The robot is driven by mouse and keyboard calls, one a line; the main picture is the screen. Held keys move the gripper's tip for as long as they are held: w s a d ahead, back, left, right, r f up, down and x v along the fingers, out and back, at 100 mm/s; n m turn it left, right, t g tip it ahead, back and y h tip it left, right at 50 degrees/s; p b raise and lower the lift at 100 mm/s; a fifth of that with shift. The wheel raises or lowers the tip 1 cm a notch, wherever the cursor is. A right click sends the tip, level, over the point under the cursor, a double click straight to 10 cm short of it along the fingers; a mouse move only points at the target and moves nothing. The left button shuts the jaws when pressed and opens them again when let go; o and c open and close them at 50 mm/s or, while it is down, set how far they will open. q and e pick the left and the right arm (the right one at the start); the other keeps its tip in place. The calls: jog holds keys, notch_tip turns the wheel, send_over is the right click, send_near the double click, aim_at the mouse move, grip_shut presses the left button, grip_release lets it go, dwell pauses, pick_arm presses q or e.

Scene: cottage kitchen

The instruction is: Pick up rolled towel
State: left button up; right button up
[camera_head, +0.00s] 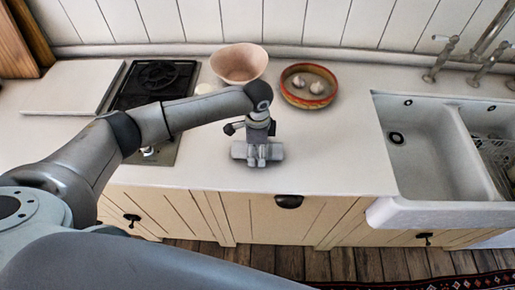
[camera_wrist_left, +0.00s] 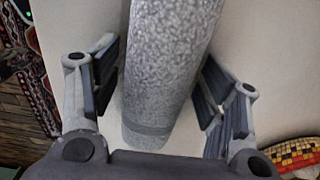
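The rolled towel (camera_head: 237,150) is a short grey roll lying on the white counter near its front edge. In the left wrist view the towel (camera_wrist_left: 170,60) is speckled grey and runs lengthwise between the fingers. My left gripper (camera_head: 257,160) is directly over the towel, pointing down. In the left wrist view the left gripper (camera_wrist_left: 160,85) is open, with one dark finger pad on each side of the towel. A gap shows at the right pad; the left pad is close to the towel, and contact there is unclear. My right gripper is not in view.
A pinkish bowl (camera_head: 239,63) and a red-and-yellow dish (camera_head: 285,92) with whitish bulbs stand behind the towel. A black hob (camera_head: 158,78) and a white board (camera_head: 70,85) are at left. A white double sink (camera_head: 415,150) is at right. Counter right of the towel is clear.

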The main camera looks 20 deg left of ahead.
pick_arm(q)
jog(key=c, duration=0.7)
jog(key=shift+r, duration=0.5)
jog(key=d+r+b, duration=0.1)
jog(key=r, duration=0.1)
jog(key=d+r+b, duration=0.1)
jog(key=d+r, duration=0.1)
jog(key=r, duration=0.1)
jog(key=d+r+b, duration=0.1)
jog(key=d+r, duration=0.1)
jog(key=shift+s+r, duration=0.25)
jog(key=shift+r, duration=0.1)
jog(key=s+d+r+b, duration=0.1)
jog(key=d+r, duration=0.3)
jog(key=d, duration=0.5)
jog(key=shift+r+b, duration=0.2)
jog(key=shift+b, duration=0.65)
jog(key=shift+s, duration=0.1)
